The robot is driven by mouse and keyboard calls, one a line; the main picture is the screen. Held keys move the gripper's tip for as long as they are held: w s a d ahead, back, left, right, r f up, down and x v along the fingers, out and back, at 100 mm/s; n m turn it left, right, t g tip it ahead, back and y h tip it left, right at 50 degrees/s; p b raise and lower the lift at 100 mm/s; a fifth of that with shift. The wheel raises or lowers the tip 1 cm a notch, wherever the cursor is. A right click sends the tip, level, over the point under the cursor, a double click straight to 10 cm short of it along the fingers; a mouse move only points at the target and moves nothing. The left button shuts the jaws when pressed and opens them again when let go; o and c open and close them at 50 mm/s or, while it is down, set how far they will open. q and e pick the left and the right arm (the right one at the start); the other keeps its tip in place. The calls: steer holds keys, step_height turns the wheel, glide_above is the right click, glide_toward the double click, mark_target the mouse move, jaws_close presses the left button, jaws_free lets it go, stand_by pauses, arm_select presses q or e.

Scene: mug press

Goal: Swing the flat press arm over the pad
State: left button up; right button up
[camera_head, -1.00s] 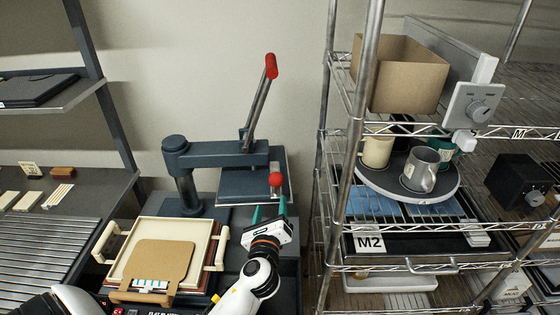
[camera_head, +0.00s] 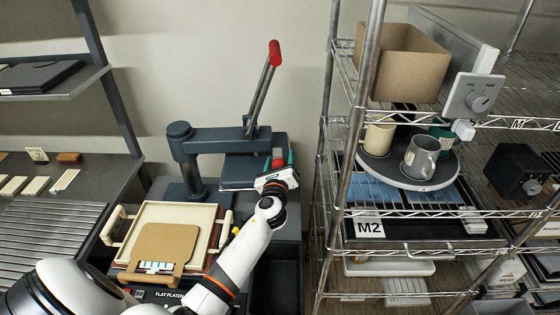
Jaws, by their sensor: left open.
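The flat press has a dark blue-grey swing arm (camera_head: 222,142) on a post at its left. The arm points right, with a long lever topped by a red grip (camera_head: 275,54) and a dark platen (camera_head: 240,172) beneath. The pad (camera_head: 181,226), a cream tray-like base with a tan board (camera_head: 160,250) on it, lies in front and is not under the platen. My left gripper (camera_head: 277,168) is open at the platen's front right, with its green fingers either side of the red knob (camera_head: 278,163). Contact is hidden. My right gripper is not in view.
A wire shelf rack (camera_head: 345,190) stands close on the right, with a round tray (camera_head: 385,176) of mugs and a cardboard box (camera_head: 400,60). A slatted metal surface (camera_head: 45,240) and shelving stand on the left. A dark bin lies in front of the platen.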

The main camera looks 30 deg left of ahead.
arm_select(q)
jaws_close()
stand_by(0.3)
steer(key=shift+s, duration=0.1)
